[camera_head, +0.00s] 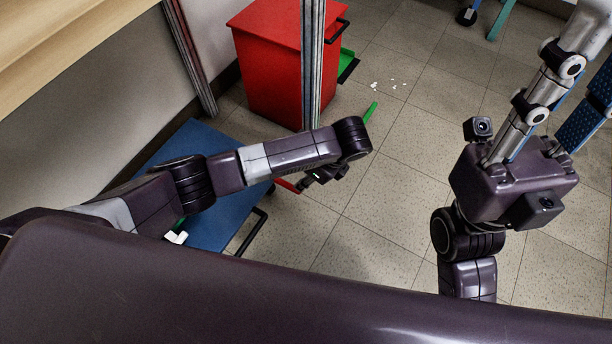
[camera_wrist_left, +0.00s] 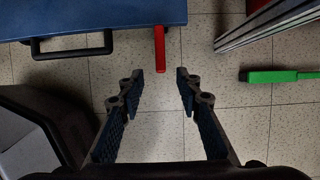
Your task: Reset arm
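My left arm reaches in from the left in the head view, and its left gripper (camera_head: 322,176) is partly hidden under the wrist. In the left wrist view the left gripper (camera_wrist_left: 160,74) is open, with nothing between its fingers. My right gripper (camera_head: 588,72) is raised at the right of the head view, fingers pointing up and right. Its fingers stand apart, their tips cut off by the frame edge. I see nothing held in the visible part.
A blue platform with a black handle (camera_head: 212,215) lies below my left arm; a red bar (camera_wrist_left: 160,50) juts from its edge.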

